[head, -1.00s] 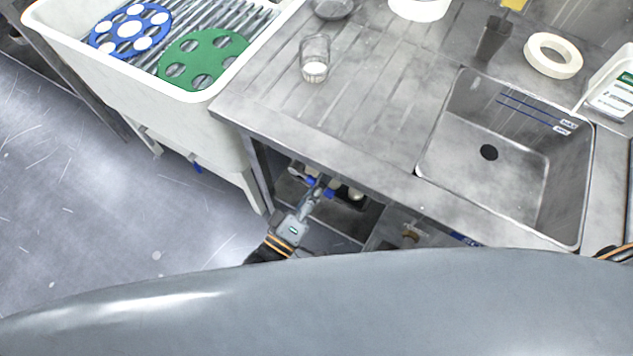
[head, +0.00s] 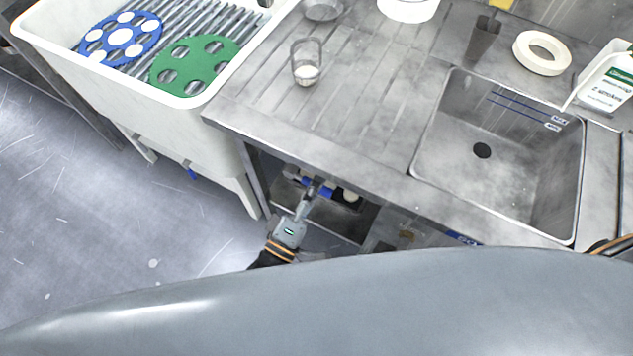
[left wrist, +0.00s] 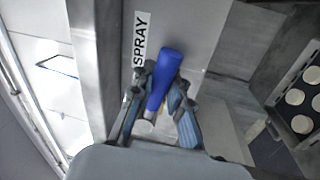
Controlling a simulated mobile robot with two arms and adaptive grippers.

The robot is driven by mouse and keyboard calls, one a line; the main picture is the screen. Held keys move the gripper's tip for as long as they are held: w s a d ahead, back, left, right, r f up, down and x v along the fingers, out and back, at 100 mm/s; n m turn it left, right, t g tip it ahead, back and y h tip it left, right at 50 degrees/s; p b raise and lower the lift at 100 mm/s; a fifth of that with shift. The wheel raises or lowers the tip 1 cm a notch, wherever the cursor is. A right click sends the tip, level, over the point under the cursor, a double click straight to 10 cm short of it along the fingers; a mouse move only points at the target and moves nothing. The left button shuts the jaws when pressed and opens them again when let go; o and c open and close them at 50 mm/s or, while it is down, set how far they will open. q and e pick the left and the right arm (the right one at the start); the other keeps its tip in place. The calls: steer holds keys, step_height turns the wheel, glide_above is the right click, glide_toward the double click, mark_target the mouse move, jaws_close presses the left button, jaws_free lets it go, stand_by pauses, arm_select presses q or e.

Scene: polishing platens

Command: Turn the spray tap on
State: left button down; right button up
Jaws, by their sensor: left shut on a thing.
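The spray tap's blue lever (left wrist: 164,75) shows in the left wrist view, below and right of a white label reading SPRAY (left wrist: 140,38). It slants from upper right to lower left. My left gripper (left wrist: 161,90) is shut on this lever, with one finger on each side. In the head view my left gripper (head: 313,187) reaches under the front edge of the bench, where a bit of blue (head: 322,190) shows at its tip. The tap's body is mostly hidden. My right gripper is not in view.
The steel bench (head: 350,150) with a sink (head: 500,165) overhangs my left gripper. A white trough (head: 185,125) holding blue and green discs stands to the left. In the left wrist view, a dark tray (left wrist: 285,120) with several pale round pieces lies right.

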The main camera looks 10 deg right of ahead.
arm_select(q)
steer(key=c, duration=1.3)
jaws_free()
steer(key=shift+s+f, duration=0.1)
steer(key=shift+f, duration=0.1)
steer(key=shift+c, duration=0.2)
steer(key=shift+o, duration=0.3)
steer(key=shift+a+r, duration=0.1)
steer(key=shift+r, duration=0.05)
steer(key=v, duration=1.2)
